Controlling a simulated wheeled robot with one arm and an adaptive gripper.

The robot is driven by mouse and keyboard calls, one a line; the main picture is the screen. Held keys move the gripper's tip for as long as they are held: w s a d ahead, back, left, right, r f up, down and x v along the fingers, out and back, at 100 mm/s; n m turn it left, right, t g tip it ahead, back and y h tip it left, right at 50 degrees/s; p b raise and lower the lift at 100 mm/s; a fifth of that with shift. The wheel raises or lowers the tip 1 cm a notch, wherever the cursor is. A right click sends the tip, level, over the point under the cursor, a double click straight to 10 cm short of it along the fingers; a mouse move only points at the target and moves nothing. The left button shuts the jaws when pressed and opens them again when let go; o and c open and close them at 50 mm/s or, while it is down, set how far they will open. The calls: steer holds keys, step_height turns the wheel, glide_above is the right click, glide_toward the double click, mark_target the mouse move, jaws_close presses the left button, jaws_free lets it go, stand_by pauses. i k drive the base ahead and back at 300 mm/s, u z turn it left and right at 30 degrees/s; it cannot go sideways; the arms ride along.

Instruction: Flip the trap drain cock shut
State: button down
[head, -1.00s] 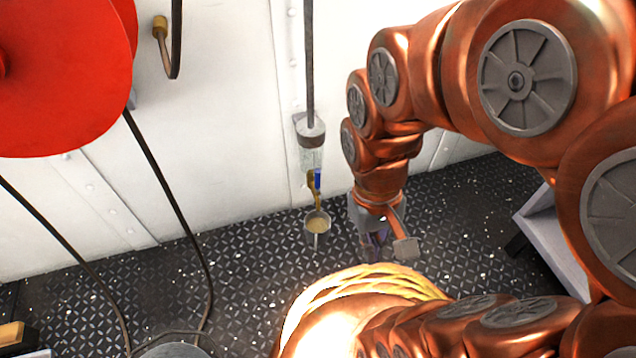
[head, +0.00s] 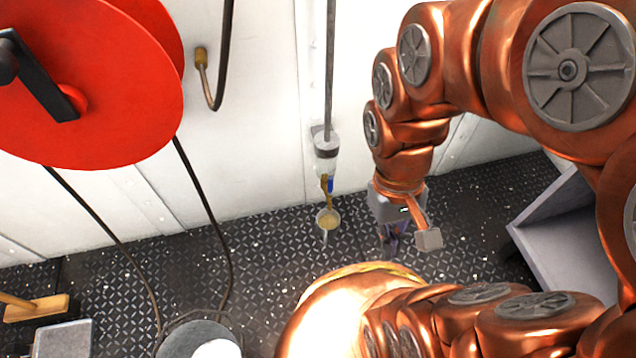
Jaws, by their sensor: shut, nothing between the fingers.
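The trap (head: 326,156) is a clear bowl with a grey cap at the foot of a grey pipe on the white wall. Below it hangs a brass drain cock (head: 330,198) with a small blue lever (head: 330,185), which looks upright, in line with the cock. A small cup (head: 328,220) with tan contents sits under the cock's outlet. My gripper (head: 391,240) points down, to the right of the cup and apart from the cock. Its fingers are small and dark in the picture; they are shut and empty.
A red hose reel (head: 90,100) is at upper left, with black hoses (head: 205,215) hanging from it. A brass-ended hose (head: 202,70) hangs on the wall. A grey angled panel (head: 560,235) stands at right. A wooden-handled tool (head: 38,308) and grey block (head: 63,340) lie at lower left.

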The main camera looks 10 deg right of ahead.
mark_target(329, 188)
steer(key=k, duration=0.5)
steer(key=u, duration=1.45)
steer(key=i, duration=0.15)
steer(key=u, duration=0.25)
